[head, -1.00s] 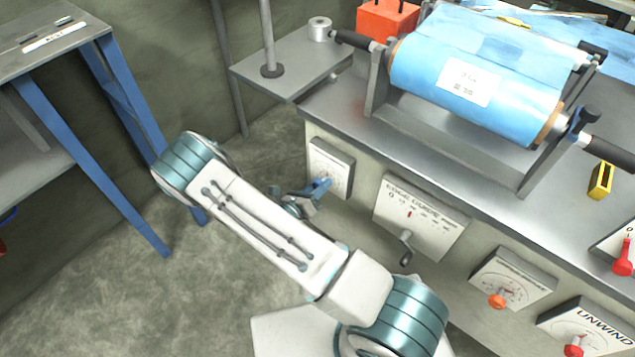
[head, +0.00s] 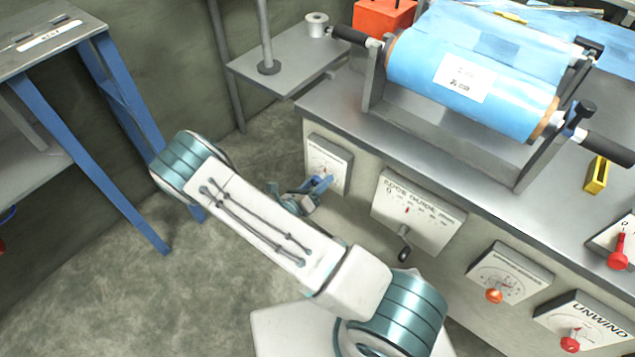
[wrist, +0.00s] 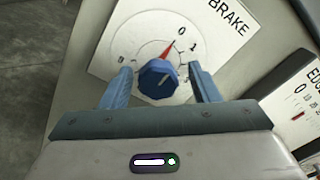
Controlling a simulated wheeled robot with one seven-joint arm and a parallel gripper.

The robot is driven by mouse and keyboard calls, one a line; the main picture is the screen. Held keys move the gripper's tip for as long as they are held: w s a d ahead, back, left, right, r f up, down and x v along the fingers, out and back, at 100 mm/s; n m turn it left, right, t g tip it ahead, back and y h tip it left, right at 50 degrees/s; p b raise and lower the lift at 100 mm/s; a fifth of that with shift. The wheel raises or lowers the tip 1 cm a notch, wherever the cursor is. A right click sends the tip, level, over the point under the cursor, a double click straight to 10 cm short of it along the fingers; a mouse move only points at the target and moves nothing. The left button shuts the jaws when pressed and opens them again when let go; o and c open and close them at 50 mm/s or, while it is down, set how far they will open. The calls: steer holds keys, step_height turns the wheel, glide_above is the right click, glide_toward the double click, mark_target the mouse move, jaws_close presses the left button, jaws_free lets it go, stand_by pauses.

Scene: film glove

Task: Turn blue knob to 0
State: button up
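The blue knob (wrist: 158,78) sits on a white dial panel (wrist: 130,38) marked BRAKE in the wrist view. Its red pointer (wrist: 168,49) points up and slightly right, towards the printed 0, with the 1 further right. My gripper (wrist: 160,68) is open, with one blue finger on each side of the knob. A gap shows between the knob and each finger, wider on the right. In the head view my gripper (head: 319,186) is in front of the brake panel (head: 328,158), and the knob cannot be told apart from the blue fingers there.
An edge guide panel (head: 417,214) with a dark handle (head: 403,251) is right of the brake panel. Further right are an orange knob (head: 494,296) and a red knob (head: 570,343). A blue film roll (head: 475,75) lies above. A blue-legged table (head: 85,160) stands left.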

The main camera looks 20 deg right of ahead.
steer(key=p+v, duration=0.1)
steer(key=v, duration=1.2)
steer(key=shift+s+a, duration=0.25)
steer(key=shift+a, duration=0.1)
steer(key=s+d+r+m+g+y+p, duration=0.2)
steer(key=s+d+r+m+y+p, duration=0.1)
steer(key=r+m, duration=0.8)
steer(key=s+d+r+m+g+y+p, duration=0.3)
steer(key=r+m+p, duration=0.6)
steer(key=r, duration=1.3)
steer(key=s+d+r+m+g+y+p, duration=0.2)
steer(key=s+d+r+m+y+p, duration=0.2)
steer(key=r+m, duration=0.9)
steer(key=shift+s+d+r+g+y+p, duration=0.35)
steer(key=shift+s+r+y+p, duration=0.85)
steer(key=shift+r+y, duration=0.95)
